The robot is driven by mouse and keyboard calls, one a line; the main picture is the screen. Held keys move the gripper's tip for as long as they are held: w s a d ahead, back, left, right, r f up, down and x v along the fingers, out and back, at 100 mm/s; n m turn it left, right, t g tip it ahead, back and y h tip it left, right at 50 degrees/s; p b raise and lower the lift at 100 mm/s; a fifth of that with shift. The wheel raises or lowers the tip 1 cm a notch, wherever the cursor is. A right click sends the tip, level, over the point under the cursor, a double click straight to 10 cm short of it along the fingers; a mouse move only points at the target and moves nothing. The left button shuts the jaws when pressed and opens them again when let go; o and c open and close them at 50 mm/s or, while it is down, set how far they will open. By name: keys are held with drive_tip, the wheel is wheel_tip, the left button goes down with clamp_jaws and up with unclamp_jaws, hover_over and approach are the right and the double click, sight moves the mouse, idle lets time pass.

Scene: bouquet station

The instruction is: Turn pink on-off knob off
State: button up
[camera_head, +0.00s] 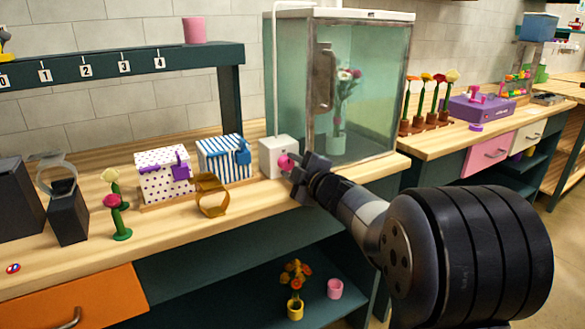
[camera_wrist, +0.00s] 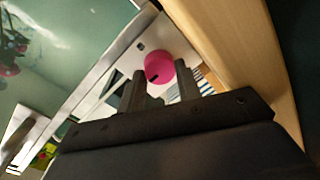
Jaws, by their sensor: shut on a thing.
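The pink knob (camera_head: 285,163) sits on the right side of a white box (camera_head: 272,152) on the wooden counter, beside the glass tank. In the wrist view the round pink knob (camera_wrist: 159,68) shows on the white plate, with a small dark mark near its lower left edge. My gripper (camera_head: 298,170) reaches the knob from the right. In the wrist view my gripper (camera_wrist: 165,82) has its two dark fingers at the knob, shut on it. The fingertips hide part of the knob's lower edge.
A blue striped box (camera_head: 220,160), a polka-dot box (camera_head: 160,183) and a brown ring-shaped item (camera_head: 211,206) stand to the left. The counter's front edge (camera_head: 240,210) runs below my gripper.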

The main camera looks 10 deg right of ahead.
drive_tip(key=o, duration=0.7)
drive_tip(key=shift+s, duration=0.1)
drive_tip(key=p+v, duration=0.1)
drive_tip(key=v, duration=0.9)
drive_tip(key=shift+s+p, duration=0.3)
drive_tip(key=shift+s, duration=0.05)
drive_tip(key=shift+w+f, duration=0.1)
drive_tip(key=shift+w, duration=0.05)
drive_tip(key=b+x, duration=0.1)
drive_tip(key=x, duration=0.9)
drive_tip(key=shift+w+b, duration=0.35)
drive_tip(key=shift+s, duration=0.15)
